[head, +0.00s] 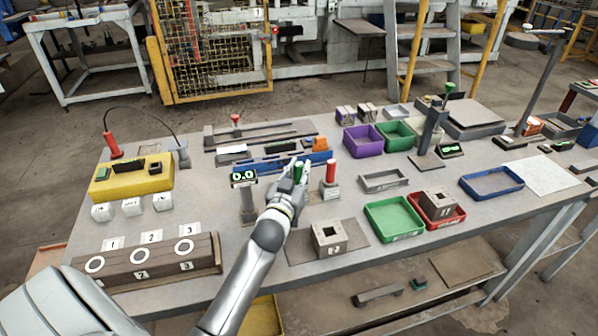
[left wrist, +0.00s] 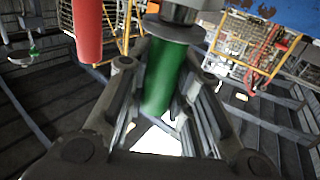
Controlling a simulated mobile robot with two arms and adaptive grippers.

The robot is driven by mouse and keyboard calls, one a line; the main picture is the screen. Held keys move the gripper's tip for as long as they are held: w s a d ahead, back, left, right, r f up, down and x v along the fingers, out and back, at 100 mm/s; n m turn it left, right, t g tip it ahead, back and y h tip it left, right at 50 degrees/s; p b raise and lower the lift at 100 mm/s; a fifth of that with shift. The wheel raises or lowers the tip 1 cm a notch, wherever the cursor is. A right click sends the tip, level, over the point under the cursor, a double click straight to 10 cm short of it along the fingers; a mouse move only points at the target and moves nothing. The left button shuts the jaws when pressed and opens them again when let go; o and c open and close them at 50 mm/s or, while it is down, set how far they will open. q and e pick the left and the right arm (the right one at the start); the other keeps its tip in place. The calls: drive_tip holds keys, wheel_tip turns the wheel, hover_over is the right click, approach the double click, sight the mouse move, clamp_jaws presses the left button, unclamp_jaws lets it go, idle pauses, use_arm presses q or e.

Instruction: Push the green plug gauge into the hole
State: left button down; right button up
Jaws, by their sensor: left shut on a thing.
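The green plug gauge (head: 298,173) is in my left gripper (head: 292,182), above the middle of the table. In the left wrist view the green handle (left wrist: 163,75) stands between the two fingers of my left gripper (left wrist: 165,92), with a grey collar at its end. A hollow brick (head: 328,240) with a dark square opening on top lies on a flat plate (head: 300,250) at the table's front, to the right of my left forearm. A second hollow brick (head: 438,202) sits in a red tray (head: 456,218). My right gripper is not in view.
A red-handled gauge (head: 331,172) stands just right of my gripper; its red handle (left wrist: 88,30) shows in the left wrist view. A digital display (head: 244,178) stands on its left. A green tray (head: 393,220) is right of the near brick. A numbered block (head: 150,262) lies front left.

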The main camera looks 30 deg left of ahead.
use_arm(q)
drive_tip(key=shift+f, duration=0.15)
drive_tip(key=c, duration=1.2)
unclamp_jaws()
drive_tip(key=v, duration=1.2)
drive_tip(key=shift+s+f, duration=0.1)
